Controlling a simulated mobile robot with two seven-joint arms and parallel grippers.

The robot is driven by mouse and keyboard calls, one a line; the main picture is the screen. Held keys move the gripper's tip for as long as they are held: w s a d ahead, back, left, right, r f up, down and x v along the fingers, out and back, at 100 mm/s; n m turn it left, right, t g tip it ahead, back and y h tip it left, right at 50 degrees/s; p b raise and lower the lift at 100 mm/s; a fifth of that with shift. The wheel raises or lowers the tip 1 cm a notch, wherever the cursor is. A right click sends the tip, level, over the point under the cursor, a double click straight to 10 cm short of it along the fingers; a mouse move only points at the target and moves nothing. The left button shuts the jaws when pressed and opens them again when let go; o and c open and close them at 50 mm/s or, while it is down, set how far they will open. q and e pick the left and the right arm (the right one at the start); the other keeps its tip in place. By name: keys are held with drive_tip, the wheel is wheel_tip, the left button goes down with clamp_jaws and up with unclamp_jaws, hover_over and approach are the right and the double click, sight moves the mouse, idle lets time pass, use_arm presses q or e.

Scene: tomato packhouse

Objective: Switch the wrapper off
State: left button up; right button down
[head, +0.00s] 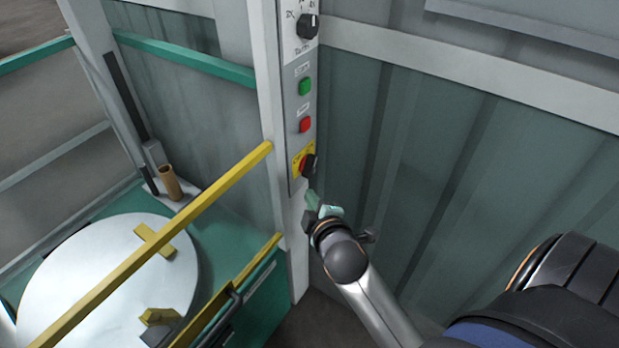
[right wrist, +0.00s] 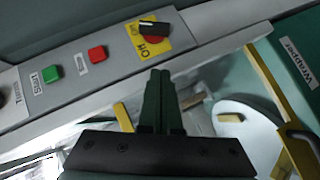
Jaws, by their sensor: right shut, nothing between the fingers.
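The wrapper's rotary main switch, a red and black knob on a yellow plate (head: 297,161), is at the bottom of the panel on the post. In the right wrist view the switch (right wrist: 153,28) is just beyond my fingertips, with "Off" lettering readable on its plate. I cannot tell for sure which position the knob is in. My right gripper (head: 313,197) is shut and empty, just below the switch. In the right wrist view its fingers (right wrist: 159,76) are together, pointing at the panel edge near the switch, with no clear contact. My left gripper is not in view.
Above the switch are a red button (head: 305,125), a green button (head: 305,86) and a black selector knob (head: 308,27). The wrapper's round turntable (head: 105,275) and yellow rail (head: 190,215) are to the left. A corrugated wall (head: 450,150) stands behind.

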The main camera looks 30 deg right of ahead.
approach(305, 172)
drive_tip(key=w+a, duration=0.2)
drive_tip(key=w, duration=0.1)
drive_tip(key=d, duration=0.1)
drive_tip(key=w+d+f, duration=0.1)
drive_tip(key=d, duration=0.1)
drive_tip(key=shift+w+f, duration=0.25)
drive_tip(key=shift+w, duration=0.15)
drive_tip(key=shift+w+d+f, duration=0.15)
drive_tip(key=shift+d+f, duration=0.05)
drive_tip(key=shift+d, duration=0.15)
